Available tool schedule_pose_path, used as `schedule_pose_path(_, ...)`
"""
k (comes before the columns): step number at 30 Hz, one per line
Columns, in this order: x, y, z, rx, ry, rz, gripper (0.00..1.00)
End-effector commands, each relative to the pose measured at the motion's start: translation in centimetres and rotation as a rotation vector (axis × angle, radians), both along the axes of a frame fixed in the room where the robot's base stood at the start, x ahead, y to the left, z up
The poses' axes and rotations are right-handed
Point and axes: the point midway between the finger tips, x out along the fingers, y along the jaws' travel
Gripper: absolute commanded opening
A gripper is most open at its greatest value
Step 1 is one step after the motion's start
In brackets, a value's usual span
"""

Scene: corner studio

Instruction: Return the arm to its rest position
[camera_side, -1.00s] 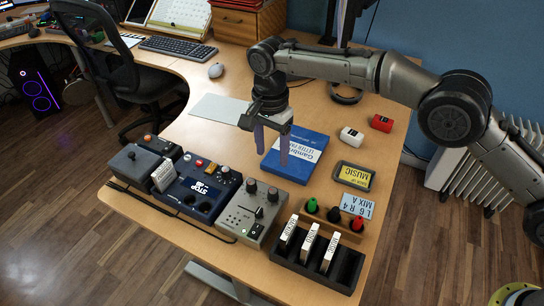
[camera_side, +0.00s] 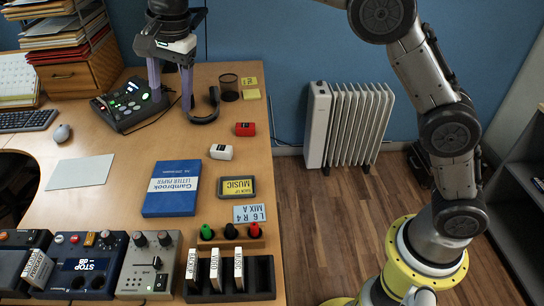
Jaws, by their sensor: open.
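My gripper (camera_side: 171,88) is at the top of the side view, pointing down with its two purple fingers apart and nothing between them. It shows in front of the back part of the wooden desk (camera_side: 125,150), near a black mixer-like device (camera_side: 128,104). Its exact height above the desk is hard to tell. My arm rises from a yellow-ringed base at lower right, and its upper part leaves the top of the picture.
Pedals and a slotted black rack (camera_side: 262,278) line the front. A white radiator (camera_side: 348,122) stands right of the desk.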

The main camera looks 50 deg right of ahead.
Motion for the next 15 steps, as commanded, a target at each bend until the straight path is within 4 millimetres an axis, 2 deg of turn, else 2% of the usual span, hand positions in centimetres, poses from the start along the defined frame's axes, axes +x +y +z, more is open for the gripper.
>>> schedule_pose_path(1,-1.1,-2.0,2.1,0.006,-0.026,-0.008,0.64)
schedule_pose_path(6,-5.6,-7.8,6.8,0.003,-0.105,0.016,0.64)
schedule_pose_path(10,-9.9,-11.6,8.9,-0.016,-0.163,0.06,0.64)
schedule_pose_path(15,-16.2,-15.7,9.6,-0.064,-0.235,0.148,0.64)
